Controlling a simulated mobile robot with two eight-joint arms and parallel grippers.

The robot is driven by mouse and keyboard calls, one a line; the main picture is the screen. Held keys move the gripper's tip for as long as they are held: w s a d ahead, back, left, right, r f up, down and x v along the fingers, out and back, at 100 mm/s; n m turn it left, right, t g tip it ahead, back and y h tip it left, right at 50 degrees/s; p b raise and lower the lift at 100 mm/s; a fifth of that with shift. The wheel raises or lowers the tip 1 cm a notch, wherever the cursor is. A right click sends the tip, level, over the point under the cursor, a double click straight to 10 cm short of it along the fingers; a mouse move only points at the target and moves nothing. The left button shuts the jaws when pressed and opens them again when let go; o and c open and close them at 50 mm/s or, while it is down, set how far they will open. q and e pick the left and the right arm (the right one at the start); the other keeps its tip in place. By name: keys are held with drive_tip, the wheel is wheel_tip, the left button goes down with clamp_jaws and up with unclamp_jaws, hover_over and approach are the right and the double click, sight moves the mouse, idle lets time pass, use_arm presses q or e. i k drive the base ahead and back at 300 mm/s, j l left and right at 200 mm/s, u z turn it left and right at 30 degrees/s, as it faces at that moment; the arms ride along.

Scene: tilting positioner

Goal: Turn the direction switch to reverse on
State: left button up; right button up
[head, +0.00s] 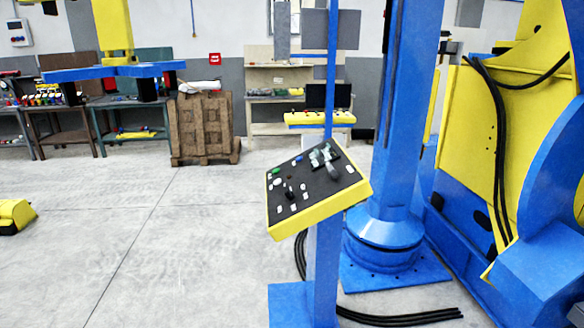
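The control panel (318,188) is a tilted yellow box with a black face, on a blue post right of the middle in the head view. Its face carries small green, blue, red and black controls with whitish labels. A black knob or lever (289,194) stands out near its middle left. Larger grey parts (326,158) sit at its upper right. The controls are too small to tell which is the direction switch or where it points. Neither of my grippers is in view.
The large blue and yellow positioner (500,150) stands at the right, beside a blue column (405,120). Black cables (400,318) lie on the floor by the panel's post. Wooden pallets (203,125) and workbenches stand at the back.

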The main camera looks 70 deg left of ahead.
sight(332, 173)
drive_tip(key=u, duration=2.2)
drive_tip(key=i+j+z, duration=0.1)
drive_tip(key=i+j, duration=0.15)
drive_tip(key=i+j+z, duration=0.15)
drive_tip(key=j, duration=0.25)
drive_tip(key=i+j+z, duration=0.1)
drive_tip(key=i+j, duration=0.25)
drive_tip(key=i+j+z, duration=0.1)
drive_tip(key=i+j, duration=0.15)
drive_tip(key=i+j+z, duration=0.15)
drive_tip(key=j, duration=0.35)
